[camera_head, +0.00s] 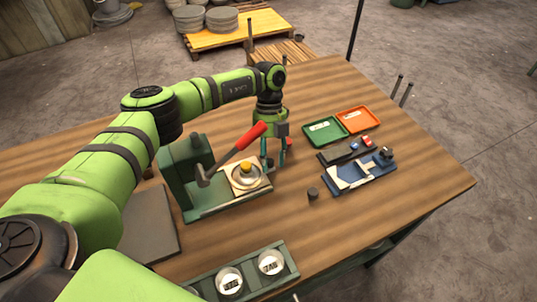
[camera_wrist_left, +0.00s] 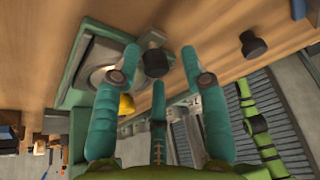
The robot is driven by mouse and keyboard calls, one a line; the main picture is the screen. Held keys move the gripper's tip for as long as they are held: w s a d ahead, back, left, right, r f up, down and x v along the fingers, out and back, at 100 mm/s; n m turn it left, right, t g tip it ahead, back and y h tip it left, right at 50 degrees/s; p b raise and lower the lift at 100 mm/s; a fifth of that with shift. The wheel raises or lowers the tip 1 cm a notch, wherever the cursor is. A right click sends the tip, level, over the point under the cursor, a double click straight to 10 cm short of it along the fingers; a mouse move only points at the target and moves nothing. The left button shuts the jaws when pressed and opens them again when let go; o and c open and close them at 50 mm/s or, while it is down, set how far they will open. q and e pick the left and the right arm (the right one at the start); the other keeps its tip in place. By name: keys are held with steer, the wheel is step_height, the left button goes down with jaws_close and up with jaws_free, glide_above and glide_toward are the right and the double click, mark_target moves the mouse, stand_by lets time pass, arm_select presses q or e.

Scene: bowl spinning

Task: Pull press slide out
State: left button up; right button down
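The green press (camera_head: 180,165) with a red-gripped lever (camera_head: 250,135) stands left of centre on the table. Its pale slide plate (camera_head: 238,186) carries a round metal dish with a yellow piece (camera_head: 246,167) in it. My left gripper (camera_head: 274,160) points down just beyond the right end of the slide. In the left wrist view its teal fingers are apart, with a dark knob (camera_wrist_left: 155,62) between the tips at the slide's end. Contact with the knob cannot be told. The gripper hides this knob in the head view. My right gripper is in neither view.
A dark cylinder (camera_head: 313,193) stands on the table right of the press. Beyond it are a blue fixture (camera_head: 358,174), a green tray (camera_head: 326,131) and an orange tray (camera_head: 358,120). Bare table lies between.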

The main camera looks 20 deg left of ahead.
arm_select(q)
steer(key=shift+r, duration=0.1)
steer(key=shift+a, duration=0.1)
steer(key=shift+w+a+r, duration=0.1)
steer(key=shift+r, duration=0.1)
steer(key=v, duration=1.1)
steer(key=shift+r, duration=0.35)
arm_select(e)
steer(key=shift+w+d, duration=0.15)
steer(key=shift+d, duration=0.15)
arm_select(q)
steer(key=shift+d+f, duration=0.1)
steer(key=shift+d, duration=0.15)
